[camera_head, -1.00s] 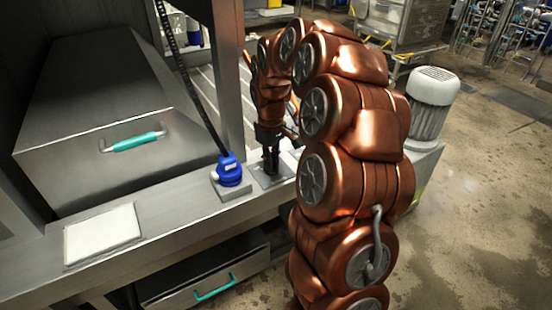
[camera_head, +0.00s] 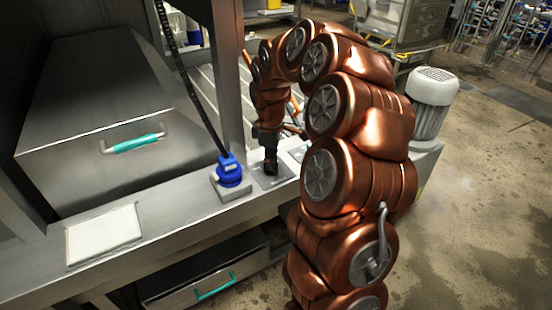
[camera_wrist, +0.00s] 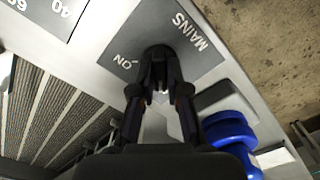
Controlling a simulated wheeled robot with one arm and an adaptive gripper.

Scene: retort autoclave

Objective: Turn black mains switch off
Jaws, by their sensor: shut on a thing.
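The grey mains plate (camera_wrist: 186,62) is in the wrist view, with the words MAINS and ON readable. The black mains switch (camera_wrist: 158,50) sits on it, mostly hidden by my fingers. My gripper (camera_wrist: 159,82) is shut on the switch from above. In the head view the plate (camera_head: 283,180) lies on the steel ledge, and my gripper (camera_head: 270,166) points down onto it. The switch cannot be told apart from the fingers there.
A blue plug (camera_head: 229,172) with a black cable stands just left of the plate; it also shows in the wrist view (camera_wrist: 230,133). A steel box with a teal handle (camera_head: 132,143) is at left. A white panel (camera_head: 103,234) lies on the ledge at front left.

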